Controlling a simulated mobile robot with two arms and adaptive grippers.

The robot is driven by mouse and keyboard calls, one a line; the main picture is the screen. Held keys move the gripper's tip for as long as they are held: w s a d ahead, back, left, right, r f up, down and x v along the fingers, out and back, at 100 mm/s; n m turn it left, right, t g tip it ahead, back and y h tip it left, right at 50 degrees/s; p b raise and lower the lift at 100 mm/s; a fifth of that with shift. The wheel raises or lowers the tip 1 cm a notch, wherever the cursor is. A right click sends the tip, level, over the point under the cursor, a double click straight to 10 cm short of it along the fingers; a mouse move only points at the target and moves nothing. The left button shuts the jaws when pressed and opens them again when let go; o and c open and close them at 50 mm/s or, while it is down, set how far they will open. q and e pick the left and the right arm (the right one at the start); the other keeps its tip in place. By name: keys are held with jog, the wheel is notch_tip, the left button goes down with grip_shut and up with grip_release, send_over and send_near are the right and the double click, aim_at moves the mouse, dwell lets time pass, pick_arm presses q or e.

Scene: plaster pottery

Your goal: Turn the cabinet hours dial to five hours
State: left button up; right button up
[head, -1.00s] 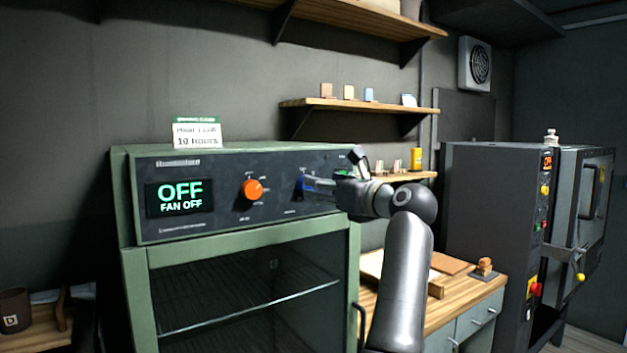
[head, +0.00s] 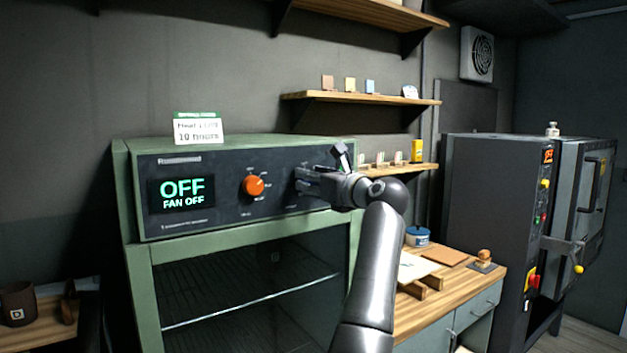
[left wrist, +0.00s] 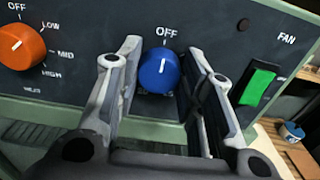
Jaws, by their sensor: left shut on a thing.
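The drying cabinet (head: 135,290) is green with a dark control panel (head: 225,170). Its display reads OFF and FAN OFF. The blue dial (left wrist: 159,72) shows in the left wrist view with its white mark pointing up at OFF. My left gripper (head: 303,181) is at the right part of the panel, its fingers shut on the two sides of the blue dial. In the head view the gripper hides the dial. My right gripper is not in view.
An orange dial (head: 253,186) sits left of the blue one, and a green fan switch (left wrist: 258,86) sits right of it. A sign (head: 198,128) reading 10 hours stands on the cabinet. A wooden bench (head: 440,300) and dark kiln (head: 490,210) stand to the right.

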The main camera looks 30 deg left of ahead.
pick_arm(q)
jog(key=shift+c, duration=0.6)
jog(key=shift+m, duration=0.4)
jog(key=shift+w+m+p, duration=0.15)
jog(key=shift+m+p, duration=2.5)
jog(key=shift+m, duration=2.05)
jog(key=o, duration=1)
jog(key=shift+f, duration=0.1)
